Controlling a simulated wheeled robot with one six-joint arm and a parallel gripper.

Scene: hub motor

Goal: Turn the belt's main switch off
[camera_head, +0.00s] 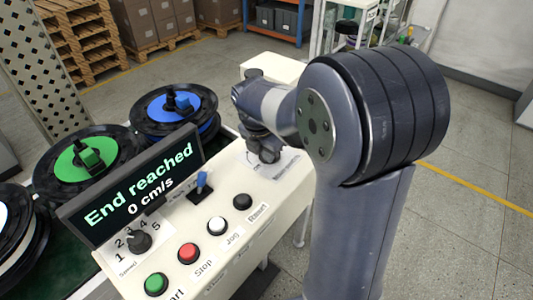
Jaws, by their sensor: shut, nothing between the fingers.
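The belt's control panel (225,245) is a cream sloped box with a dark display (130,190) reading "End reached 0 cm/s". At its far right end a pale label plate (287,162) lies under my gripper (268,157). My gripper points down there, looks shut, and holds nothing that I can see. A switch on that plate, if there is one, is hidden by my gripper and wrist; I cannot tell its position or whether I touch it. A blue-tipped lever (202,181) stands upright on a black base, left of my gripper.
A speed knob (139,242), green button (156,284), red button (188,253), white button (217,225) and black button (243,202) line the panel. Behind the display, a green-topped hub (85,160) and blue-topped hub (173,107) sit on the belt. Open floor lies right.

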